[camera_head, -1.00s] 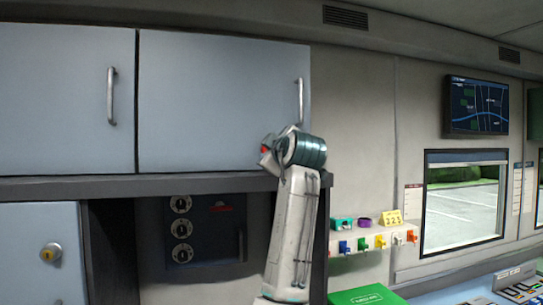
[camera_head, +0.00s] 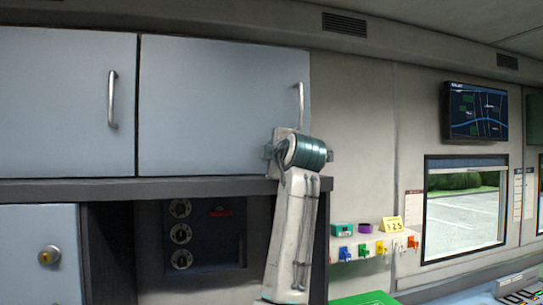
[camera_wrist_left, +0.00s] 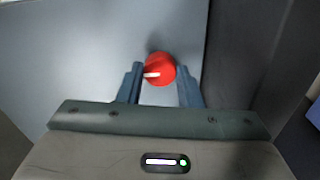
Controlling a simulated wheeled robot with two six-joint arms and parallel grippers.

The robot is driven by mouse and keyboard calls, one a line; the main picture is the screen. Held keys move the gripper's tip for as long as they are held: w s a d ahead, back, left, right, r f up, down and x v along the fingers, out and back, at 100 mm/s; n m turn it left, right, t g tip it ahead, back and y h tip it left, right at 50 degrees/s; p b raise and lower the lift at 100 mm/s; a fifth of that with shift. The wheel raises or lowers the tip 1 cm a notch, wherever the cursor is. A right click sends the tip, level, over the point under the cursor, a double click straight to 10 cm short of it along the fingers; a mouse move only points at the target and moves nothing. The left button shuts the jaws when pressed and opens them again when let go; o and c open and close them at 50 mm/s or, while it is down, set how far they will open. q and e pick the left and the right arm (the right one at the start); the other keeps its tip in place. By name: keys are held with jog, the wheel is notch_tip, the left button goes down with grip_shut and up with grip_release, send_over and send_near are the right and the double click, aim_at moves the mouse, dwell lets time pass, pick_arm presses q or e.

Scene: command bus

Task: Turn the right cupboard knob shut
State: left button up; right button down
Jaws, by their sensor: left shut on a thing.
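The right upper cupboard door (camera_head: 215,100) is blue-grey, sits flush beside the left door and looks closed. A red round knob (camera_wrist_left: 162,65) with a white pointer mark shows in the left wrist view against a blue-grey panel. The mark points left in that view. My left gripper (camera_wrist_left: 160,72) has its two dark fingers on either side of the knob and is shut on it. In the head view, my arm stands in front of the door's lower right corner, and its wrist hides the knob and fingers. My right gripper is not in view.
The left upper door (camera_head: 62,100) has its own bar handle (camera_head: 112,98). A dark shelf edge (camera_head: 120,189) runs below the doors. A small wall rack (camera_head: 370,240) is to the right.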

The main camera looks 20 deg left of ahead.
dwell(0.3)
pick_arm(q)
jog(key=o, duration=1)
jog(key=shift+c, duration=0.2)
jog(key=b+v, duration=0.7)
jog(key=v, duration=0.3)
jog(key=shift+s+b, duration=0.25)
jog(key=shift+b, duration=0.1)
jog(key=shift+s+d, duration=0.1)
jog(key=shift+d, duration=0.2)
jog(key=shift+a+f, duration=0.1)
